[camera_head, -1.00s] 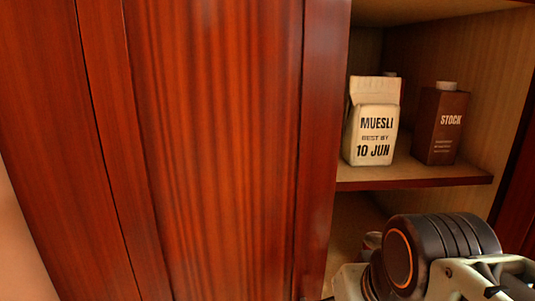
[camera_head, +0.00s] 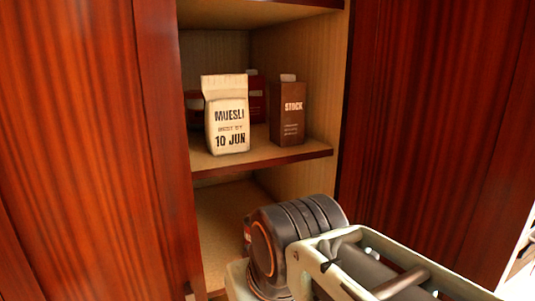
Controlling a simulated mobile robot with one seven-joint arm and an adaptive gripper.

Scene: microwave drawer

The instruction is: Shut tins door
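A cabinet compartment stands open in the middle of the head view, with a pale wood inner wall (camera_head: 305,75) and a shelf (camera_head: 285,158). A red-brown wooden panel (camera_head: 75,130) borders the opening on the left and another one (camera_head: 430,120) on the right. I cannot tell which is the tins door, and no label shows. My arm crosses the lower middle and right, in front of the lower compartment. My gripper does not show, so its state is hidden.
A cream muesli bag (camera_head: 227,122) and a brown stock carton (camera_head: 288,115) stand on the shelf, with a dark red item (camera_head: 257,95) behind them.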

